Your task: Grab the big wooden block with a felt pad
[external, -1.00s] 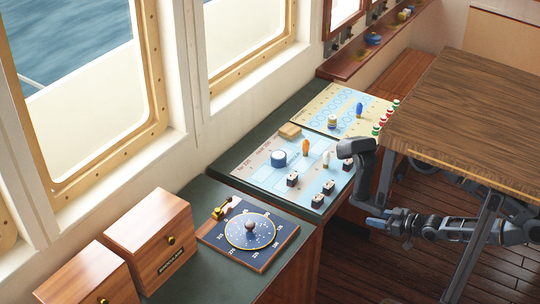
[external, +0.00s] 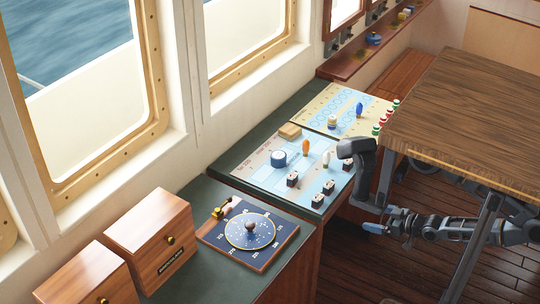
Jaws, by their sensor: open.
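A tan wooden block (external: 290,131) lies flat at the far left edge of the pale blue chart board (external: 262,178). It looks like the big block; a felt pad on it cannot be made out. What looks like my gripper (external: 376,219), with a blue tip, is low at the right, below the console top and beside the table. It is open, appears empty, and is well apart from the block. Its fingers are small and hard to separate in this view.
On the board stand a blue round piece (external: 279,158), an orange peg (external: 306,147) and several dark-and-white cubes. A dial board (external: 268,264) and wooden boxes (external: 150,234) are nearer. The wooden table (external: 470,105) overhangs the arm; a table leg (external: 474,245) stands close.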

